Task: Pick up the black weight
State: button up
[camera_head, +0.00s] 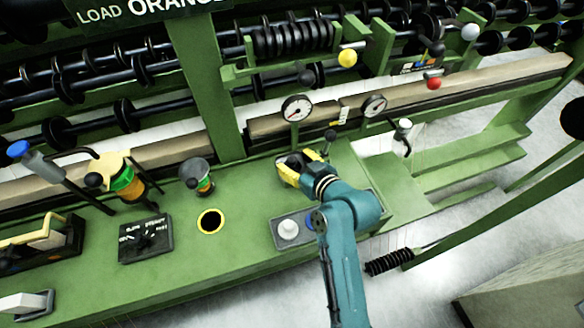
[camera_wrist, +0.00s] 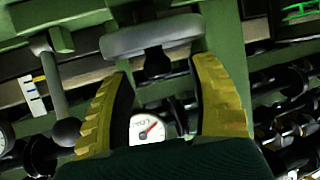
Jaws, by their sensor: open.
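My gripper (camera_head: 290,168) is open above the green bench, just below the left dial gauge. In the wrist view its yellow fingers (camera_wrist: 160,75) stand apart. A dial gauge (camera_wrist: 148,128) and a grey bar with a dark part (camera_wrist: 153,62) show between or beyond them, and I see nothing held. I cannot pick out the black weight with certainty. A grey tray (camera_head: 283,243) lies under my arm, with a white round piece (camera_head: 289,229) and a blue piece (camera_head: 311,222) in it. My arm hides part of this tray.
Two dial gauges (camera_head: 296,108) and (camera_head: 374,105) stand behind my gripper, with a black-knobbed lever (camera_head: 330,135) close by. To the left are a grey funnel-like cup (camera_head: 196,175), a yellow-rimmed hole (camera_head: 210,221) and a black control panel (camera_head: 146,240). Bare bench lies between them.

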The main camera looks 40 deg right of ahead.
jog(key=shift+x, duration=1)
jog(key=shift+s, duration=0.1)
grip_shut()
jog(key=shift+r, duration=0.1)
